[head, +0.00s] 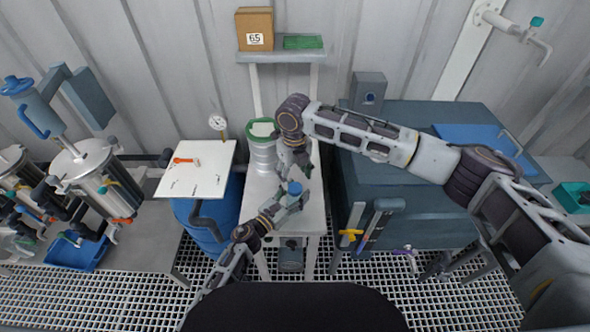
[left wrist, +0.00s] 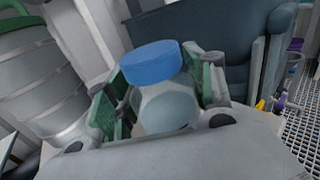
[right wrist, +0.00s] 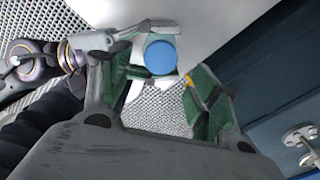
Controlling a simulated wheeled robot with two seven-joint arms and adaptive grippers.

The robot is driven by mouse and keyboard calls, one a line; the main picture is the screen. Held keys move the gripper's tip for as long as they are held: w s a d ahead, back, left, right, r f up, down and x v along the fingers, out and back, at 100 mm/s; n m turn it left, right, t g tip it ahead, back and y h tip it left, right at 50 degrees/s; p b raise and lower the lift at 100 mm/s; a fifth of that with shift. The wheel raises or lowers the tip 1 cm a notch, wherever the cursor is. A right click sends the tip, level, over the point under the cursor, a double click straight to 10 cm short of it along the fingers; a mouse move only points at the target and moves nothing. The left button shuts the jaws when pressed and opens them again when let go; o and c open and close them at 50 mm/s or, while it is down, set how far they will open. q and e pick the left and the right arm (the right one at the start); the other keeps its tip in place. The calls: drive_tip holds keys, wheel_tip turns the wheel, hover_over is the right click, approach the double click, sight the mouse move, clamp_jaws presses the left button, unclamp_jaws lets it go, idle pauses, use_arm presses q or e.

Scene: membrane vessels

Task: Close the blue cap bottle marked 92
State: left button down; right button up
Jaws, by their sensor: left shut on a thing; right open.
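A small clear bottle (left wrist: 167,108) with a blue cap (left wrist: 150,62) stands between the green-padded fingers of my left gripper (left wrist: 160,92), which is shut on it. The cap sits on top of the bottle; I cannot tell how tight it is. No number is readable on it. In the head view the cap (head: 295,187) shows above my left gripper (head: 293,203), in front of the white bench. My right gripper (head: 292,172) is open and points down just above the cap. In the right wrist view the cap (right wrist: 161,57) lies beyond the open fingers, apart from them.
A metal canister with a green top (head: 262,130) stands on the narrow white bench (head: 312,215), close behind the grippers. A blue barrel with a white board (head: 197,168) is to the left. A large dark teal tank (head: 400,205) is to the right. A shelf holds a box marked 65 (head: 254,25).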

sight(295, 188)
drive_tip(key=shift+r+n, duration=0.95)
drive_tip(key=shift+n, duration=0.55)
drive_tip(key=shift+d+f, duration=0.1)
drive_tip(key=shift+f, duration=3.9)
drive_tip(key=c, duration=1.1)
drive_tip(key=o, duration=1.2)
